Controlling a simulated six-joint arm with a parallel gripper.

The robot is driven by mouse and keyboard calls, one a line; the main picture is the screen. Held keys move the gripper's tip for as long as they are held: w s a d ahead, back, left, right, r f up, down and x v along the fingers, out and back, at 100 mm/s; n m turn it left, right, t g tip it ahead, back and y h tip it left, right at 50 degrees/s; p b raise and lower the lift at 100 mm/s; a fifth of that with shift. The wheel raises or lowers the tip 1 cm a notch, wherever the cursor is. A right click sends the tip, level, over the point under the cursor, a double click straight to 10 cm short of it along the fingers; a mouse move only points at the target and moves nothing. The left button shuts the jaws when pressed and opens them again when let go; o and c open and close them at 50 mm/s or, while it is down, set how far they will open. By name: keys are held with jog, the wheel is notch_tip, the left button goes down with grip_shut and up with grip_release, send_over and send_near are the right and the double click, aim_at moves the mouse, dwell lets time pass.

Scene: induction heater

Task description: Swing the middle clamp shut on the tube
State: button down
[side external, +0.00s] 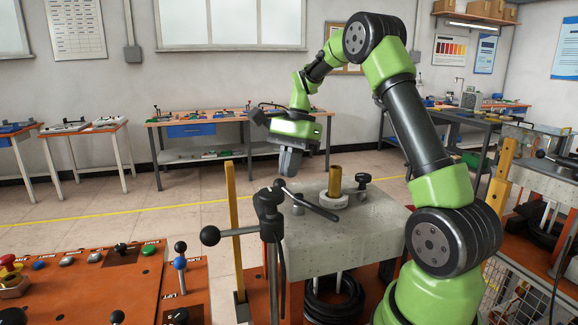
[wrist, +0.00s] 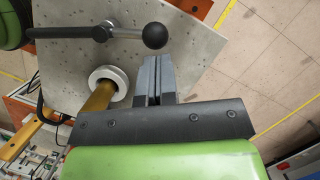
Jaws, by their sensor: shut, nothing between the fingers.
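The brass tube (side external: 335,182) stands upright in a pale ring on top of a grey block (side external: 310,245). In the wrist view the tube (wrist: 98,98) and ring (wrist: 109,80) lie left of my fingers. A black clamp (side external: 269,215) rises at the block's near left edge, with a ball-ended bar and a lever reaching toward the tube. In the wrist view a black bar with a ball knob (wrist: 154,36) lies just beyond my fingertips. I cannot tell whether this is the middle clamp. My gripper (side external: 288,172) is shut and empty, above the block's far left side, apart from the tube.
A black knob (side external: 363,180) stands on the block, right of the tube. A yellow post (side external: 235,230) rises left of the block. An orange control panel (side external: 100,280) with buttons and levers fills the lower left. Open floor lies behind the block.

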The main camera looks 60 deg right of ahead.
jog(key=shift+w+a+n+g, duration=0.2)
jog(key=shift+w+a+n, duration=0.1)
jog(key=shift+n, duration=0.3)
jog(key=shift+w+a+n+g, duration=0.2)
jog(key=shift+a+n, duration=0.1)
jog(key=shift+n, duration=0.3)
jog(key=shift+w+a+n+g, duration=0.3)
jog(key=shift+a+n, duration=0.2)
jog(key=shift+n, duration=0.5)
jog(key=shift+w+a+n+g, duration=0.2)
jog(key=shift+a+n, duration=0.3)
jog(key=shift+n, duration=0.3)
jog(key=shift+w+a+n+g, duration=0.1)
jog(key=shift+a+n+g, duration=0.1)
jog(key=shift+a+n, duration=0.45)
jog(key=shift+s+a+n+g+h, duration=0.1)
jog(key=shift+a+n+g+h, duration=0.3)
jog(key=shift+n, duration=0.6)
jog(key=shift+s+a+n+h, duration=0.15)
jog(key=shift+a+n, duration=0.45)
jog(key=shift+n, duration=0.45)
jog(key=shift+w+a+n+g+h, duration=0.1)
jog(key=shift+a+n+g+h, duration=0.3)
jog(key=shift+n, duration=0.6)
jog(key=shift+s+a+n, duration=0.2)
jog(key=shift+a+n, duration=0.25)
jog(key=shift+n, duration=0.15)
jog(key=v, duration=0.7)
jog(key=shift+r, duration=0.25)
